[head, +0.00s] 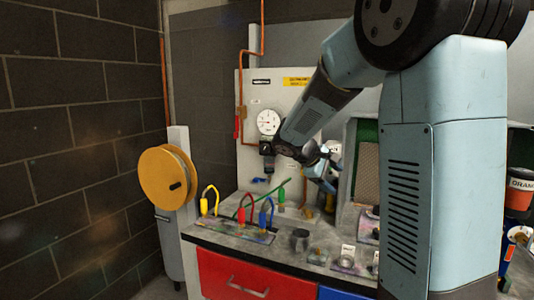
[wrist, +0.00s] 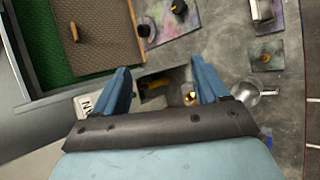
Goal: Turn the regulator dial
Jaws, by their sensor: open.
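A white round gauge (head: 268,122) is on the pale back panel in the head view. A dark regulator body (head: 267,149) sits just below it, with its lower part beside my arm's wrist. I cannot make out the dial's markings or how far it is turned. My gripper (head: 328,184) is right of the regulator, low over the bench, and partly hidden by my own arm. In the wrist view my gripper (wrist: 165,78) has its two blue fingers wide apart with nothing held between them. The regulator is not recognisable in the wrist view.
The grey bench (head: 230,232) carries red, yellow, blue and green hose fittings at its left. Small parts, including a dark cup (head: 299,239), stand at its front. A green-lined booth (head: 366,132) is behind my arm. A yellow reel (head: 167,177) stands at left.

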